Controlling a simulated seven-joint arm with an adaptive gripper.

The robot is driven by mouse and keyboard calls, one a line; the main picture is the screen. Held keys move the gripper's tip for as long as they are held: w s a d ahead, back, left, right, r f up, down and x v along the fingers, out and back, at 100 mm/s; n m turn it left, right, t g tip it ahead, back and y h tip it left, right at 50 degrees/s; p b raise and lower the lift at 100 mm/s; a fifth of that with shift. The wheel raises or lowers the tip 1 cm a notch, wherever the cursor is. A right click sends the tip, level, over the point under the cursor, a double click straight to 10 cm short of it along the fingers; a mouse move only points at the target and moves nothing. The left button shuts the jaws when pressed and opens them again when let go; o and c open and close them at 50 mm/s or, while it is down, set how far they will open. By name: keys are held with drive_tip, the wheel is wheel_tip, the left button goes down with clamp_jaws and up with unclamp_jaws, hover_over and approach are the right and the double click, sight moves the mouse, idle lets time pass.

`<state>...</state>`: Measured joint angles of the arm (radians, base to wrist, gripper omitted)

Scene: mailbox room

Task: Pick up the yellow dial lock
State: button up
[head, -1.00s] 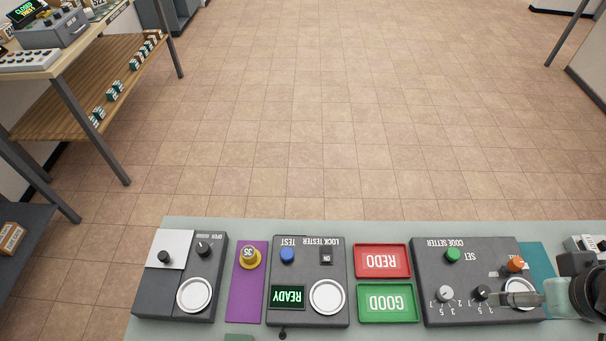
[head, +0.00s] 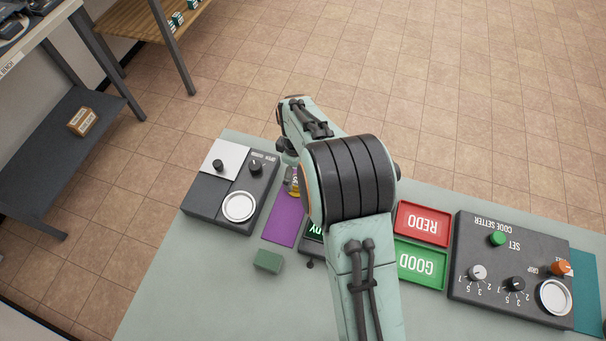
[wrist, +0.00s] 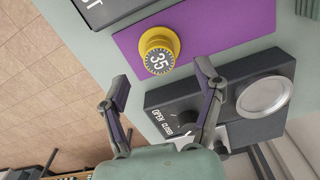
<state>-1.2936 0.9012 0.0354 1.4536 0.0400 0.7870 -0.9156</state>
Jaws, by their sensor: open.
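The yellow dial lock (wrist: 159,50) has a dark face reading 35. It sits on a purple mat (wrist: 222,22) in the wrist view. In the head view only a sliver of the lock (head: 293,186) shows beside my arm, on the purple mat (head: 283,222). My gripper (wrist: 163,85) is open and empty in the wrist view. Its two fingers point toward the lock, which lies just beyond and between the tips. In the head view my arm hides the fingers and most of the lock tester.
A grey box with a round silver plate (head: 238,207) stands left of the mat; in the wrist view this box (wrist: 190,112) is close to one finger. A green block (head: 268,261), red REDO tray (head: 423,223), green GOOD tray (head: 420,263) and code setter (head: 513,265) share the table.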

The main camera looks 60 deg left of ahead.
sight(297, 180)
drive_tip(key=shift+f, duration=2.4)
clamp_jaws()
